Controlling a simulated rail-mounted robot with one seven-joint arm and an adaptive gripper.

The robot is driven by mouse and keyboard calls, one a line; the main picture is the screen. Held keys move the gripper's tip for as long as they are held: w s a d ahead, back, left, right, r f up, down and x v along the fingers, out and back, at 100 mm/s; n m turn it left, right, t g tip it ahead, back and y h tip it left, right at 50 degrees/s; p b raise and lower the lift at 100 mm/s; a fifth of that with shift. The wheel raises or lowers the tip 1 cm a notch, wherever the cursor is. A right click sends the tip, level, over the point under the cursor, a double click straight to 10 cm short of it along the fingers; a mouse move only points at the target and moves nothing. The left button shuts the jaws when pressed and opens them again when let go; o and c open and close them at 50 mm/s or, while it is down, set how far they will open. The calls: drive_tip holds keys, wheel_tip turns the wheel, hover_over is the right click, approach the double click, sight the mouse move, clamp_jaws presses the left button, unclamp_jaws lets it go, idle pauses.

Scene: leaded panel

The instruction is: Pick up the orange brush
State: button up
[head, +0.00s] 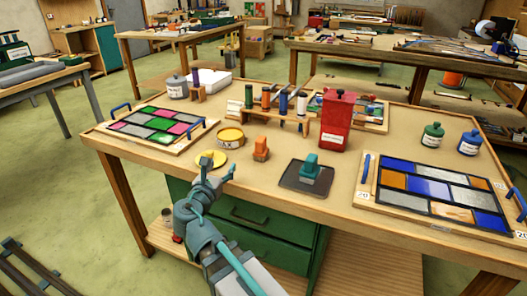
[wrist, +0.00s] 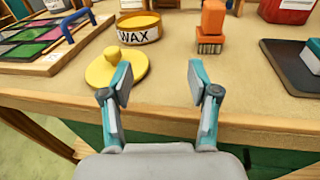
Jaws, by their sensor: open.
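The orange brush (head: 261,148) stands upright on the wooden workbench (head: 345,178), right of the wax tin. In the wrist view the brush (wrist: 211,27) is ahead, a little right of centre, with its bristled base on the bench top. My gripper (head: 218,172) is at the bench's near edge, in front of the brush and apart from it. In the wrist view my gripper (wrist: 159,83) is open with nothing between its fingers. The left finger overlaps the view of a yellow disc.
The yellow lidlike disc (wrist: 112,68) lies close to my left finger. Behind it is the wax tin (head: 230,137). A dark tray (head: 289,181) with a teal-handled block (head: 310,166) is to the right. A tool rack (head: 272,117) and red canister (head: 337,122) stand behind. Bare wood lies before the brush.

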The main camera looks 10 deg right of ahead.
drive_tip(key=h, duration=0.2)
approach(258, 143)
drive_tip(key=shift+w+d+f+m, duration=0.3)
drive_tip(key=shift+w+d, duration=0.2)
drive_tip(key=shift+d, duration=0.15)
drive_tip(key=shift+w+d+r+p, duration=0.1)
drive_tip(key=shift+d+r+p, duration=0.05)
drive_tip(key=shift+p, duration=0.35)
drive_tip(key=p, duration=0.1)
drive_tip(key=w+p, duration=0.1)
drive_tip(key=p, duration=0.1)
drive_tip(key=shift+w+d+r, duration=0.2)
drive_tip(key=shift+w+d, duration=0.05)
drive_tip(key=shift+d, duration=0.1)
drive_tip(key=shift+w+d+f+p, duration=0.15)
drive_tip(key=shift+w+d+p, duration=0.3)
drive_tip(key=shift+p, duration=0.4)
drive_tip(key=shift+f+b+x, duration=0.2)
drive_tip(key=shift+b+x, duration=0.1)
drive_tip(key=shift+x, duration=0.9)
drive_tip(key=shift+w+a+r+x, duration=0.1)
drive_tip(key=shift+a+x, duration=0.05)
drive_tip(key=shift+x, duration=1.2)
drive_tip(key=shift+w+a+r+x, duration=0.1)
drive_tip(key=shift+a+x, duration=0.1)
drive_tip(key=shift+x, duration=1.1)
clamp_jaws()
